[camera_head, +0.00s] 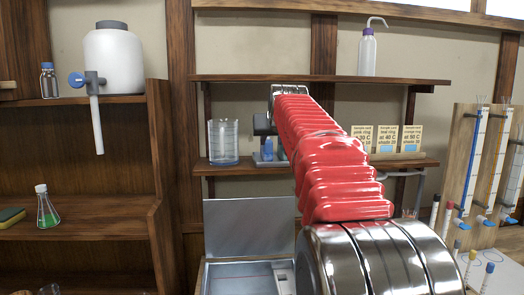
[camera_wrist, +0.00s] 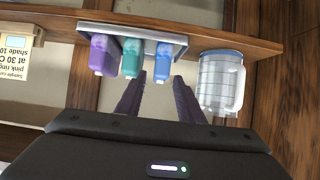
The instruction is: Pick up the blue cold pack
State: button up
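The blue cold pack (camera_wrist: 163,62) stands in a grey rack (camera_wrist: 178,38) on a wooden shelf, at the end of a row beside a teal pack (camera_wrist: 131,58) and a purple pack (camera_wrist: 103,55). The wrist view appears upside down. My gripper (camera_wrist: 159,84) is open, with its two dark fingers apart and pointing toward the rack. The blue pack lies roughly in line with the gap between them, and nothing is held. In the head view a blue pack (camera_head: 267,149) shows on the shelf, left of my red arm, which hides much of the rack and gripper.
A clear graduated jug (camera_wrist: 221,80) stands close beside the blue pack; it also shows in the head view (camera_head: 223,143). Sample cards (camera_head: 386,139) stand on the same shelf to the right. An upper shelf (camera_head: 230,78) runs above, holding a wash bottle (camera_head: 367,52).

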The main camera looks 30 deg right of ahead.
aim_at(269, 145)
jog(key=shift+x, duration=4.3)
jog(key=shift+f, duration=0.15)
jog(key=x, duration=0.3)
jog(key=shift+w+a+f, duration=0.2)
jog(key=shift+w, duration=0.05)
jog(key=shift+x, duration=0.8)
jog(key=shift+c, duration=0.3)
grip_shut()
